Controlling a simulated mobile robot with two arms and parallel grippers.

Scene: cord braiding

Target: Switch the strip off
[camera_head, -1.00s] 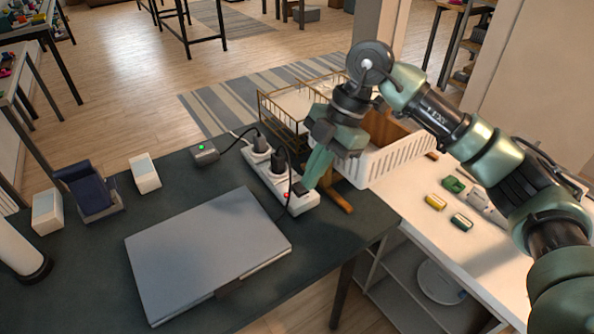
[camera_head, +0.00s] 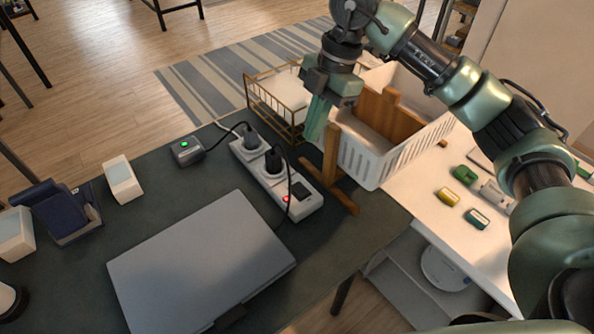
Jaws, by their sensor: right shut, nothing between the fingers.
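The white power strip (camera_head: 311,203) lies on the dark table behind the closed laptop (camera_head: 200,260). Two dark plugs (camera_head: 274,160) sit in its sockets, with black cords running from them. A dark rocker switch (camera_head: 300,190) is near its front right end, and a small red light (camera_head: 286,199) glows beside it. My right gripper (camera_head: 314,138) is shut and empty, pointing down above and behind the strip, apart from the switch. My left gripper is not in view.
A small grey box (camera_head: 187,151) with a green light stands left of the strip. A wooden stand (camera_head: 343,195), a wire basket (camera_head: 262,92) and a white slatted bin (camera_head: 400,155) are close behind and right of it. A phone stand (camera_head: 60,212) is at far left.

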